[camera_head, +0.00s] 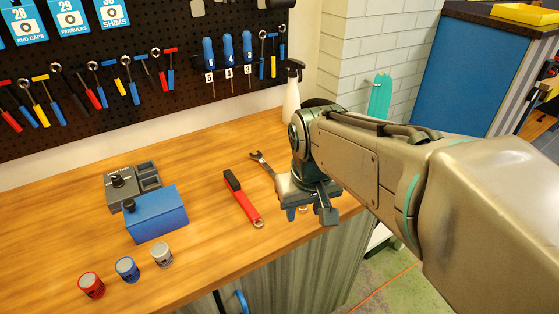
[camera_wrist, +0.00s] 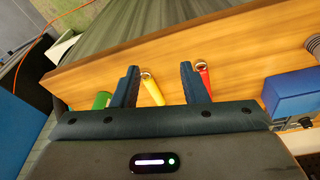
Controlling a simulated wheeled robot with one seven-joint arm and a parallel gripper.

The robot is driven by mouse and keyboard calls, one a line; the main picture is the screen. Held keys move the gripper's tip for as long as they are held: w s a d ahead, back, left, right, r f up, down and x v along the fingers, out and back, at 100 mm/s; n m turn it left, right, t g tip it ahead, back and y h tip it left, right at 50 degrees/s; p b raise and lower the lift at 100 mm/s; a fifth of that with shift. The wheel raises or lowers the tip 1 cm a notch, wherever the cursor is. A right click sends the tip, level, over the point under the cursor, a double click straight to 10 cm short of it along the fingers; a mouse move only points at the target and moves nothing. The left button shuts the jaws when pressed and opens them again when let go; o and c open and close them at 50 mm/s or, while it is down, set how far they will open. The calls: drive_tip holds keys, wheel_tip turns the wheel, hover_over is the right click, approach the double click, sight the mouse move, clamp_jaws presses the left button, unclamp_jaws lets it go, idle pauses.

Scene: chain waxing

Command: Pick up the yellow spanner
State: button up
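The yellow spanner (camera_wrist: 152,88) lies on the wooden bench. In the wrist view its yellow handle and ringed end show between my two fingers. In the head view my gripper (camera_head: 309,212) hides most of a spanner, and its grey open jaw (camera_head: 261,159) shows at the upper left of the gripper. My gripper is also seen in the wrist view (camera_wrist: 159,68), with its fingers apart, one on each side of the yellow handle. I cannot tell the exact height of the fingertips over the bench.
A red spanner (camera_head: 243,198) lies close by on the left, also in the wrist view (camera_wrist: 204,78). A green handle (camera_wrist: 102,100) is left of my fingers there. A blue box (camera_head: 157,214) and several small cylinders stand further left. A spray bottle (camera_head: 292,95) stands behind.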

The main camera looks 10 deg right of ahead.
drive_tip(key=w+r+n+g+p, duration=0.1)
drive_tip(key=w+r+n+g, duration=0.15)
drive_tip(key=w, duration=2.05)
drive_tip(key=shift+n, duration=0.25)
wheel_tip(320, 180, down, 9)
drive_tip(key=shift+w+d+r, duration=0.1)
drive_tip(key=shift+w+r, duration=0.05)
drive_tip(key=shift+r, duration=0.05)
drive_tip(key=shift+s+f+p, duration=0.2)
drive_tip(key=shift+f+p, duration=0.3)
drive_tip(key=shift+f, duration=2.35)
clamp_jaws()
